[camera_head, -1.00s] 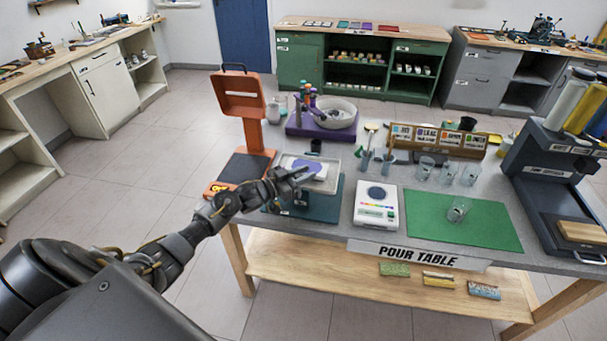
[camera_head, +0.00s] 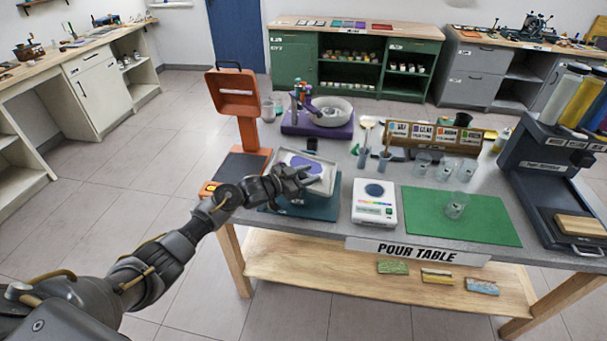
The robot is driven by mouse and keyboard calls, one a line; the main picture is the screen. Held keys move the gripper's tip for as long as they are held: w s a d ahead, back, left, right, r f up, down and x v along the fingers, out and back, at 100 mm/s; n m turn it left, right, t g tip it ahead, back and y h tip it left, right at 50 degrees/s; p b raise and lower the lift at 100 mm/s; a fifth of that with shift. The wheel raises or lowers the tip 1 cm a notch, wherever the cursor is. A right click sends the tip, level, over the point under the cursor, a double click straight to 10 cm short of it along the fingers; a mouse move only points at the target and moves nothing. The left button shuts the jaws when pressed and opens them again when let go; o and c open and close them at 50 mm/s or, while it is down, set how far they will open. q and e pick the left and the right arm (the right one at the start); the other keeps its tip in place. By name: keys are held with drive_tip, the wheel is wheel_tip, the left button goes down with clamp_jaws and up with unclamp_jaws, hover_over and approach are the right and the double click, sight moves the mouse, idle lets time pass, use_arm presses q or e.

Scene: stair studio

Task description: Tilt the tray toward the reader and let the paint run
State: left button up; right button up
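The pale tray (camera_head: 327,179) is above a dark teal base (camera_head: 328,208) at the left of the pour table. It looks tilted, with its far left side higher and its surface facing me. A purple paint patch (camera_head: 296,161) lies on its upper left part. My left gripper (camera_head: 305,177) is at the tray's near side and overlaps it in the picture. The fingers are small and dark, so I cannot tell whether they are shut on the rim. The gripper hides the tray's lower left part. My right gripper is not in view.
An orange stand (camera_head: 239,100) is left of the tray, and a purple platform with a bowl (camera_head: 331,120) is behind it. A white scale (camera_head: 375,203) and green mat (camera_head: 455,218) are to the right. Stirring tools stand in cups (camera_head: 363,158) beside the tray.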

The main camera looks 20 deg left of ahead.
use_arm(q)
drive_tip(key=shift+o, duration=1.1)
drive_tip(key=shift+a, duration=0.15)
drive_tip(key=b+v, duration=0.2)
drive_tip(key=v, duration=0.8)
drive_tip(key=shift+s+b, duration=0.3)
drive_tip(key=shift+a, duration=0.1)
